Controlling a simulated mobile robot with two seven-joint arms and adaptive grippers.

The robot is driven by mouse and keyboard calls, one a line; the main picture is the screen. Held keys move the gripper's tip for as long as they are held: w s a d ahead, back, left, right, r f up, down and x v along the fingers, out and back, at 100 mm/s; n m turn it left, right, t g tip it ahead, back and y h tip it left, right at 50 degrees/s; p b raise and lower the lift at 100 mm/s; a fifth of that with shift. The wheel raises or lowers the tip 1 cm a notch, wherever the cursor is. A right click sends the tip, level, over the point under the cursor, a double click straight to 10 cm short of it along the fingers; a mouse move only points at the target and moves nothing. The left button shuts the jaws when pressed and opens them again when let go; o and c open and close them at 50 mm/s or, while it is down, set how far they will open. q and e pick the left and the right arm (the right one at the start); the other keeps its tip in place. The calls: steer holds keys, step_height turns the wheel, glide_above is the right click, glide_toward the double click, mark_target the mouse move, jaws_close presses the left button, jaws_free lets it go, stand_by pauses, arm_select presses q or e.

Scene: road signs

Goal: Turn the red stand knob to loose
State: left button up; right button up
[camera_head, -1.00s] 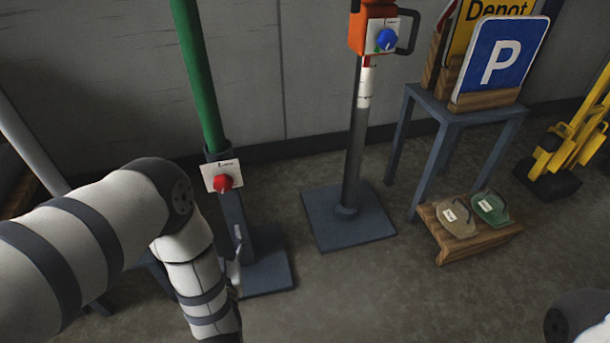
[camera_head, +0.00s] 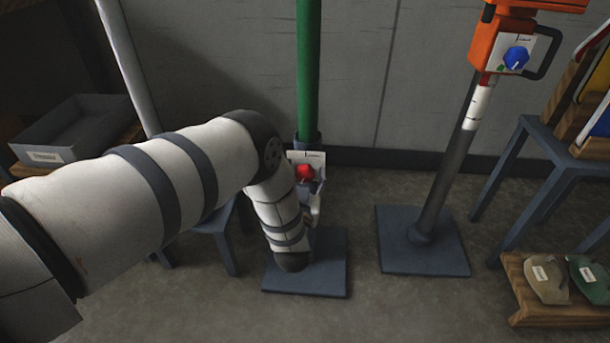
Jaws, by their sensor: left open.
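The red knob (camera_head: 305,173) sits on a white label plate (camera_head: 318,158) on the front of the stand that holds a green pole (camera_head: 308,70). The stand rises from a dark square base plate (camera_head: 330,278). My left arm comes in from the left and bends down in front of the stand. My left gripper (camera_head: 315,192) is just below and right of the knob, small and partly hidden by my forearm. It is open; whether a finger touches the knob I cannot tell. The knob's pointer and the plate's writing are too small to read. My right gripper is out of view.
A second stand (camera_head: 448,185) with an orange head and blue knob (camera_head: 516,58) is to the right. A wooden pallet (camera_head: 555,312) with two tagged bags lies at the lower right, below a blue-grey table (camera_head: 545,135). A grey tray (camera_head: 75,125) is at left.

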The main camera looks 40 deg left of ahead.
arm_select(q)
steer(key=c, duration=1.2)
steer(key=shift+o, duration=0.2)
